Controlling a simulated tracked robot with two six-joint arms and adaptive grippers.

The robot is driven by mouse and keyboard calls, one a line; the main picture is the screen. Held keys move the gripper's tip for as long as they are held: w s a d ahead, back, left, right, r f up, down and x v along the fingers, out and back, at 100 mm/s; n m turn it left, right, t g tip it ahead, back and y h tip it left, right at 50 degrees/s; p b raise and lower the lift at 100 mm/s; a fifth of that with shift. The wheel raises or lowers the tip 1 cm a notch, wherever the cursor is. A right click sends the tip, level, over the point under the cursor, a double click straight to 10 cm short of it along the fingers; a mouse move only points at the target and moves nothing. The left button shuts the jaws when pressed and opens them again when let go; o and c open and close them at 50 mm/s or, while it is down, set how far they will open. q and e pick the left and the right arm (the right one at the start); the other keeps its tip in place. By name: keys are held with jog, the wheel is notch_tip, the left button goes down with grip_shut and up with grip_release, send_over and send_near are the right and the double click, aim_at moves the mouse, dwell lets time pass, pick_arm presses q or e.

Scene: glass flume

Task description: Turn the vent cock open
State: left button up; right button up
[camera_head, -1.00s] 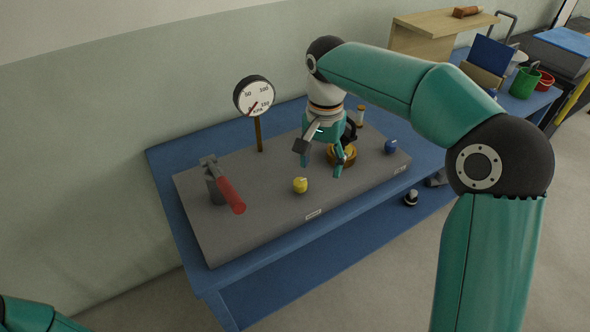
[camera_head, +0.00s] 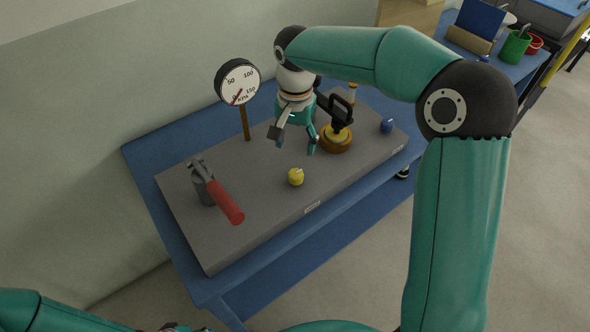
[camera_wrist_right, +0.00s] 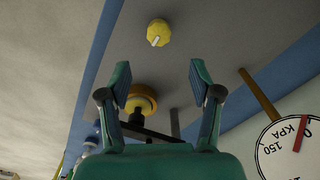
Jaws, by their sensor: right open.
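Two small knobs could be the vent cock; no label tells which. The blue knob (camera_head: 387,126) is at the board's right end. My right gripper (camera_head: 293,143) is open and empty above the board, behind the yellow knob and left of a brass collar with a black loop handle (camera_head: 338,108). In the right wrist view its fingers (camera_wrist_right: 160,82) are spread, touching nothing. My left arm shows only at the bottom left; its fingers are unclear.
A pressure gauge (camera_head: 238,82) stands on a post behind the board (camera_head: 250,215), needle near 0. A red-handled lever (camera_head: 225,202) sits at the left. The blue table (camera_head: 150,180) surrounds the board. A green bucket (camera_head: 514,46) stands far right.

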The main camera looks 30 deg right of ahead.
aim_at(296, 173)
notch_tip(296, 173, down, 11)
jog(key=shift+s+r+p, duration=0.1)
jog(key=shift+p, duration=0.4)
jog(key=c, duration=1.1)
